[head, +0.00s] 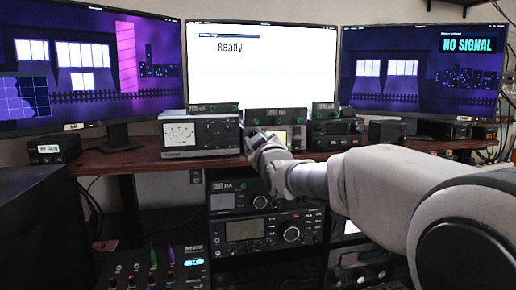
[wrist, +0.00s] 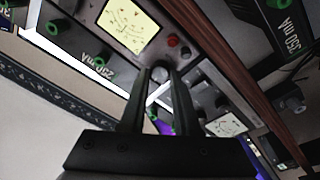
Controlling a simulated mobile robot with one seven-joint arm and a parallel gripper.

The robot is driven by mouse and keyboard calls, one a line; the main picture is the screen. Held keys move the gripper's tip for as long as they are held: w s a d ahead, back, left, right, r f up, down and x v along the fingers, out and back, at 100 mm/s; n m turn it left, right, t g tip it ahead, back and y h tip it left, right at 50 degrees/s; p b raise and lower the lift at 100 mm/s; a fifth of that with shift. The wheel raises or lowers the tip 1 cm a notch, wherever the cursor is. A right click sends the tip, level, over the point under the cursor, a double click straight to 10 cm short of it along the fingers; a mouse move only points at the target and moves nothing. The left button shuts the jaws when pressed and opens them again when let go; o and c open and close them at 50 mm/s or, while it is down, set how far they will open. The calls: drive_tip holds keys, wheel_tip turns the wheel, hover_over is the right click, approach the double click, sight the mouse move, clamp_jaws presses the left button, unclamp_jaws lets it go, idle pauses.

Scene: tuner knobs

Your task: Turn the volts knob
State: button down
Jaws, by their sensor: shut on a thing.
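My gripper (wrist: 161,80) has its two dark fingers on either side of a small round grey knob (wrist: 159,73), shut on it. The knob sits on the dark front panel of a device with a lit yellow meter (wrist: 129,22). No volts label can be read near this knob. In the head view my gripper (head: 258,142) reaches the middle device on the desk shelf, and the arm's end hides the knob there.
A red knob (wrist: 173,41) and a dark knob sit close beside the held one. A white-metered device (head: 201,134) stands to the left. A radio (head: 247,230) sits below the wooden desk edge (head: 150,158). Three monitors stand behind.

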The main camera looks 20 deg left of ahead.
drive_tip(key=shift+m+t+h+b, duration=0.3)
drive_tip(key=shift+m+h+b, duration=0.3)
drive_tip(key=shift+m, duration=3.6)
drive_tip(key=c, duration=0.9)
unclamp_jaws()
drive_tip(key=p+v, duration=0.1)
drive_tip(key=v, duration=1.6)
drive_tip(key=shift+s+d+r, duration=0.1)
drive_tip(key=shift+s+d, duration=0.05)
drive_tip(key=shift+s, duration=0.05)
